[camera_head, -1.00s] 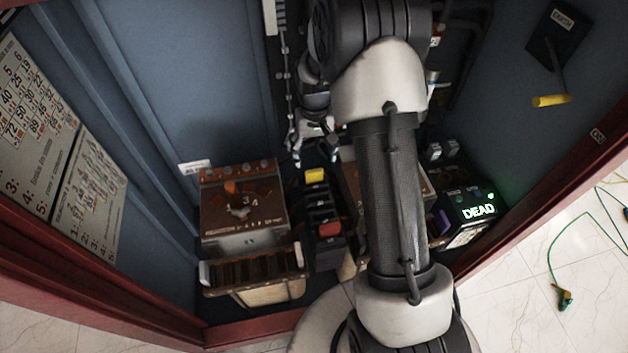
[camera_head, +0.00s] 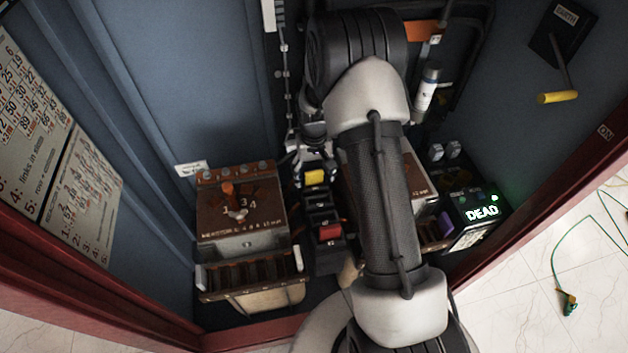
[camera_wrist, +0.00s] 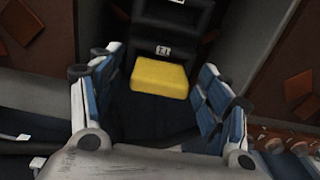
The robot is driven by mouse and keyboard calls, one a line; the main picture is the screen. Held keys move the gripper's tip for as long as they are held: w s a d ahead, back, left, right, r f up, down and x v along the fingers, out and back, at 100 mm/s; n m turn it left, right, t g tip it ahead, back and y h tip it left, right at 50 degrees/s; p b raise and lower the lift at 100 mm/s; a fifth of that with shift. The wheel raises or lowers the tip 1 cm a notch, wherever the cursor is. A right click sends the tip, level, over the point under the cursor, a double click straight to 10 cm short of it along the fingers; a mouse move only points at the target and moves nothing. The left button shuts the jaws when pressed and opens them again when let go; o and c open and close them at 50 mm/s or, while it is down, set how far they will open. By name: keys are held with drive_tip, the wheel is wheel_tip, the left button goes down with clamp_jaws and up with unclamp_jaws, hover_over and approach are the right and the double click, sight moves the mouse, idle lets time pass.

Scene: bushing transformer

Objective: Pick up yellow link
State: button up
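The yellow link (camera_head: 316,177) sits at the top end of a black rack between two brown units. In the wrist view the yellow link (camera_wrist: 159,77) is a yellow block in front of a black slot, just below a small white label. My gripper (camera_wrist: 160,92) is open, with its blue-padded fingers on either side of the link. A gap shows between the link and each finger. In the head view my gripper (camera_head: 312,168) is close to the link, partly hidden by my arm.
A red link (camera_head: 330,232) sits lower in the black rack (camera_head: 322,256). A brown unit with a dial (camera_head: 240,208) stands left of it, and a box lit "DEAD" (camera_head: 482,213) stands to the right. A yellow-handled lever (camera_head: 557,97) is on the right wall.

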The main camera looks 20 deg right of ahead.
drive_tip(key=c, duration=1.3)
